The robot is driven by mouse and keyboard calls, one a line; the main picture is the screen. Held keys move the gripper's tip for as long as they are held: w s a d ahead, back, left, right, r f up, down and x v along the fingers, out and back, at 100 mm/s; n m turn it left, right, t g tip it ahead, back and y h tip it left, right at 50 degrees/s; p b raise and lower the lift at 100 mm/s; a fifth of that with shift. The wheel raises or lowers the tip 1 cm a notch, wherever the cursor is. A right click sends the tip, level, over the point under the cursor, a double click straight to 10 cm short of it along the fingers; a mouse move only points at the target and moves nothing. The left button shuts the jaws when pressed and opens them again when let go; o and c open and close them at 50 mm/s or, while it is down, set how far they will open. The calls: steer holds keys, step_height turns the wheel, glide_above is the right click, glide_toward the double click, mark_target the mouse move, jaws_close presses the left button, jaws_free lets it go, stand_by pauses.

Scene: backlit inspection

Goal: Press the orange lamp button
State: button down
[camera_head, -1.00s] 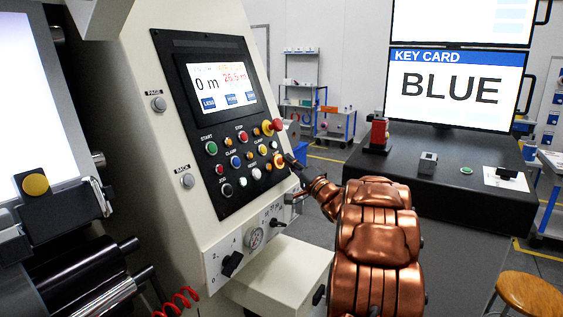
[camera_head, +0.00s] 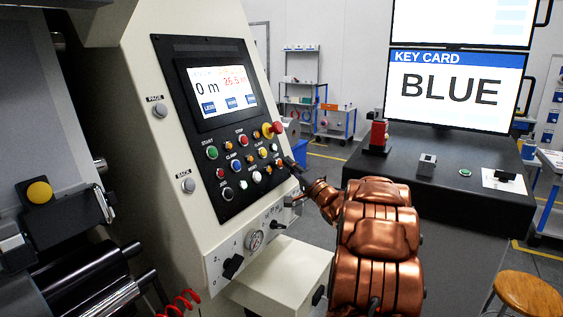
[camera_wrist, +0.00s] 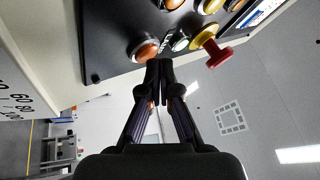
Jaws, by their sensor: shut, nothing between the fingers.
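An orange button with a pale ring (camera_wrist: 145,50) is at the panel's edge in the wrist view. An orange button at the right end of the lower rows (camera_head: 278,161) is beside my fingertips in the head view. Its label is too small to read. My gripper (camera_wrist: 159,66) is shut and empty, its tips at the edge of the orange button. It also shows in the head view (camera_head: 289,162). I cannot tell whether the tips touch the button. The large panel at the left (camera_head: 35,110) is grey and unlit.
The black control panel (camera_head: 205,190) holds several other coloured buttons close by. A red knob on a yellow base (camera_head: 276,128) stands out just above my gripper. A dark bench with screens stands at the right.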

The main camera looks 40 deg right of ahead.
stand_by(0.3)
steer(key=s+d+r+p, duration=0.1)
steer(key=s+r+p, duration=0.1)
steer(key=s+p, duration=0.2)
steer(key=shift+s+d+r, duration=0.2)
steer(key=shift+s+d, duration=0.1)
steer(key=shift+s, duration=0.4)
stand_by(0.4)
